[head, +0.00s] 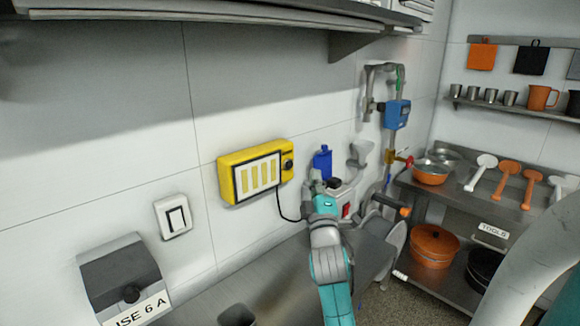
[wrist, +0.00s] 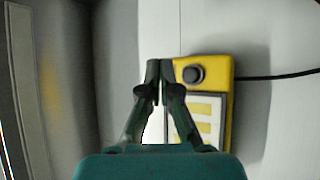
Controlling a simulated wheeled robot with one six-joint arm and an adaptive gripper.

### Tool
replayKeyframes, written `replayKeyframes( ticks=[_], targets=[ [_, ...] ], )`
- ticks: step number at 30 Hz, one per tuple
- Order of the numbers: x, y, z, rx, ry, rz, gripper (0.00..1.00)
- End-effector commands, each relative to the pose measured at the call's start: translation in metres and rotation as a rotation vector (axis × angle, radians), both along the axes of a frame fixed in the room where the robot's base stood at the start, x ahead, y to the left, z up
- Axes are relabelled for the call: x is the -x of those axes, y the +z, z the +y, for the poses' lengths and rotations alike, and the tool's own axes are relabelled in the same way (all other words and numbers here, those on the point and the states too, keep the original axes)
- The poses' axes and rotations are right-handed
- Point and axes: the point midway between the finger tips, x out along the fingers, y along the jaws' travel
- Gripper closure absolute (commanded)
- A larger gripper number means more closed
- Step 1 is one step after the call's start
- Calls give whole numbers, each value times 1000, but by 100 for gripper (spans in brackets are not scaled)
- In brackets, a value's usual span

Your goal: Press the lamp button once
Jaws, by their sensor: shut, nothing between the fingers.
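The lamp is a yellow box (head: 236,186) on the white wall, with a pale panel of yellow strips. Its round black button (head: 288,165) sits near the upper right corner in the head view. The wrist view also shows the yellow box (wrist: 222,80) and the dark button (wrist: 194,74) with its grey rim. My gripper (wrist: 160,67) is shut and empty. In the wrist view its fingertips lie just left of the button, over the box's edge; I cannot tell how far they are from the wall. In the head view my arm reaches up right of the lamp.
A black cable (wrist: 275,76) leaves the lamp. A white wall switch (head: 174,216) and a grey box (head: 115,262) are to its left. Pipework with a blue meter (head: 397,114) stands right. A shelf (head: 250,10) overhangs above.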

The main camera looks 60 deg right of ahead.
Motion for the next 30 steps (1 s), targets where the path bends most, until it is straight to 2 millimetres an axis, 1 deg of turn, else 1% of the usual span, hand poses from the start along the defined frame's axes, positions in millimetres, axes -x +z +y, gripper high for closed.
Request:
replayKeyframes(
  ticks=[1, 6, 12, 18, 30],
  targets=[
    [-7, 0, -2, 0, 1, 1, 100],
    [-28, 0, -6, 0, 1, 0, 100],
    [-47, 0, -11, -1, 0, 1, 100],
    [-55, 0, -13, -1, 0, 1, 100],
    [-56, 0, -14, -1, -1, 1, 100]
  ],
)
